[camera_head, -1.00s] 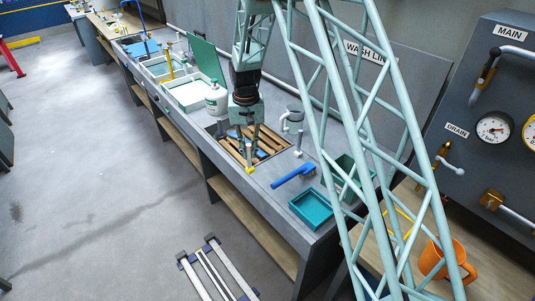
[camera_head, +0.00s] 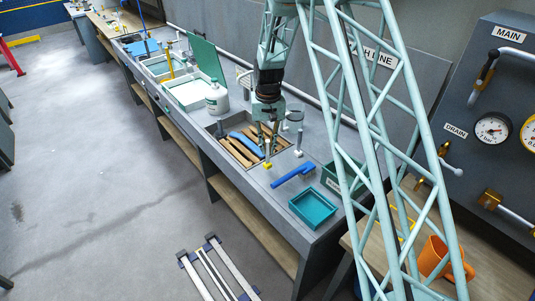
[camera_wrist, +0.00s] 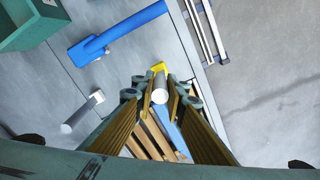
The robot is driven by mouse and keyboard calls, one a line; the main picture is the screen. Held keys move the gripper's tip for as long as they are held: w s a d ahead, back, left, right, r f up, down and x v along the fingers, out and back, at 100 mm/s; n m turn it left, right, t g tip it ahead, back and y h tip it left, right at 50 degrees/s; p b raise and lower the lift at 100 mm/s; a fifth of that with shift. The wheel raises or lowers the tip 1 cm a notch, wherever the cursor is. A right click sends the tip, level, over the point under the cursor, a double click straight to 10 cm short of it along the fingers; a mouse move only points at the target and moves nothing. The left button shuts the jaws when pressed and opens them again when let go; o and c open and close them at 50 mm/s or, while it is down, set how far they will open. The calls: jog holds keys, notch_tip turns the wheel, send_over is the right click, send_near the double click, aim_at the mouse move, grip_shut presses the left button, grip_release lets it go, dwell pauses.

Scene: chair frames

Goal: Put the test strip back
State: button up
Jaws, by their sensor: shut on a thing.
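My gripper (camera_head: 268,146) is shut on a pale stick with a yellow end (camera_head: 267,166), which looks like the test strip, held pointing down. In the wrist view, the stick's round white top (camera_wrist: 160,96) lies between the fingers (camera_wrist: 160,88), and its yellow end shows beyond. The gripper is over the right end of a sunken basin (camera_head: 283,141) in the grey bench. A similar grey stick with a white end (camera_head: 298,153) stands just right of it; it also shows in the wrist view (camera_wrist: 82,111). Whether the yellow end touches the bench, I cannot tell.
The basin holds brown slats (camera_head: 240,152) and a blue piece (camera_head: 246,144). A blue-handled tool (camera_head: 292,176), an open teal tray (camera_head: 313,209) and a green box (camera_head: 335,182) are to the right. A white bottle (camera_head: 216,100) stands left. A grey cup (camera_head: 296,113) is behind my gripper.

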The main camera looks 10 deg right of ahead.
aim_at(268, 153)
jog(key=shift+f, duration=0.15)
jog(key=shift+f, duration=1.65)
jog(key=shift+f, duration=0.1)
jog(key=o, duration=0.8)
jog(key=shift+o, duration=0.2)
jog(key=shift+r, duration=6.15)
